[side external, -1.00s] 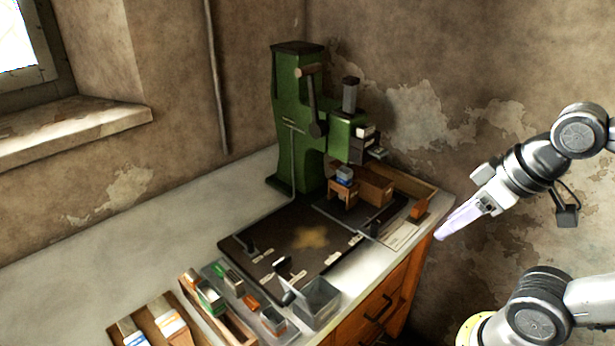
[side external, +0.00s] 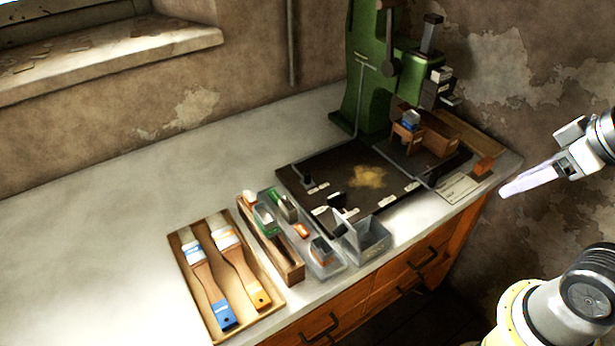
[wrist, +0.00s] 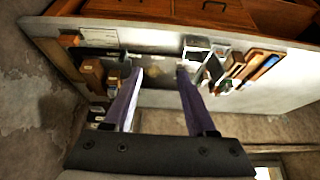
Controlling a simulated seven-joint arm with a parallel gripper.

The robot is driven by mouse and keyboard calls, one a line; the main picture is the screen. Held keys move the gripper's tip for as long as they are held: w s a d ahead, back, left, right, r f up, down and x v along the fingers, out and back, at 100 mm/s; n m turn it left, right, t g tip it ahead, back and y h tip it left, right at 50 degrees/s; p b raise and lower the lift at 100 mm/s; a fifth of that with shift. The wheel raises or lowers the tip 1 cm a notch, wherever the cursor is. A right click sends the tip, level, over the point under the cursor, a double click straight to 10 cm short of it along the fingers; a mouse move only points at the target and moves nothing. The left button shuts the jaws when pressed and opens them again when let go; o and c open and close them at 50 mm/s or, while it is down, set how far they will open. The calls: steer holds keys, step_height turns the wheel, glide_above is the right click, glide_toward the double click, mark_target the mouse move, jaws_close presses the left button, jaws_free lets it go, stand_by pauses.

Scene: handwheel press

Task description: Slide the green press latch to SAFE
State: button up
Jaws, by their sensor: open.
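The green press (side external: 372,75) stands at the back of the bench against the wall, its top cut off in the side view. A dark lever hangs on its front. A dark base plate (side external: 330,165) in front of it carries small black knobs and white labels, too small to read. I cannot make out which part is the green latch or its position. My gripper (side external: 503,193) is open and empty, off the bench's right edge and apart from the press. In the wrist view its two pale fingers (wrist: 159,72) are spread, with the bench beyond them.
A brown block (side external: 430,137) and an orange piece (side external: 484,166) sit right of the plate. A grey open bin (side external: 366,240), a tray of small parts (side external: 325,268) and a wooden tray with two brushes (side external: 190,290) line the front edge. The bench's left is clear.

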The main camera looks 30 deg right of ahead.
steer(key=shift+o, duration=1.2)
steer(key=shift+r, duration=0.15)
steer(key=shift+o, duration=1)
steer(key=shift+m, duration=0.3)
steer(key=r, duration=0.1)
steer(key=w+r, duration=0.2)
steer(key=r, duration=0.1)
steer(key=w+r, duration=0.6)
steer(key=w, duration=0.1)
steer(key=g, duration=0.6)
glide_above(308, 171)
step_height(308, 171, down, 24)
steer(key=shift+a+f, duration=0.15)
steer(key=shift+f, duration=0.25)
step_height(308, 171, down, 9)
